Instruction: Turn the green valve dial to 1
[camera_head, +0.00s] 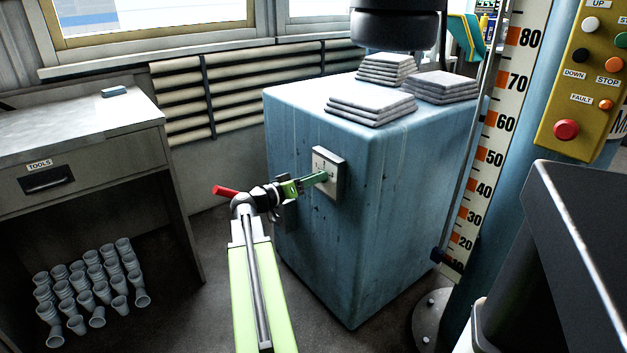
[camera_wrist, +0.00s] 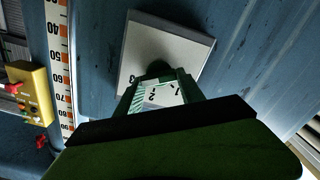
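The green valve dial (camera_wrist: 158,69) sits on a pale square plate (camera_head: 330,166) on the side of the blue cabinet. In the wrist view the plate (camera_wrist: 168,48) carries the numbers 3, 2 and 1, seen upside down. My gripper (camera_head: 321,177) reaches the plate, and its green fingers (camera_wrist: 160,80) lie around the dial. The 2 and 1 show between the fingers, and the 3 shows left of them. The fingers hide much of the dial. I cannot tell whether they press on it or which number it points to.
The blue cabinet (camera_head: 385,210) bears several stacks of grey slabs (camera_head: 370,108). A tools desk (camera_head: 75,135) stands left, with many cups (camera_head: 92,285) on the floor below. A height scale (camera_head: 490,150) and a yellow button panel (camera_head: 585,80) stand right.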

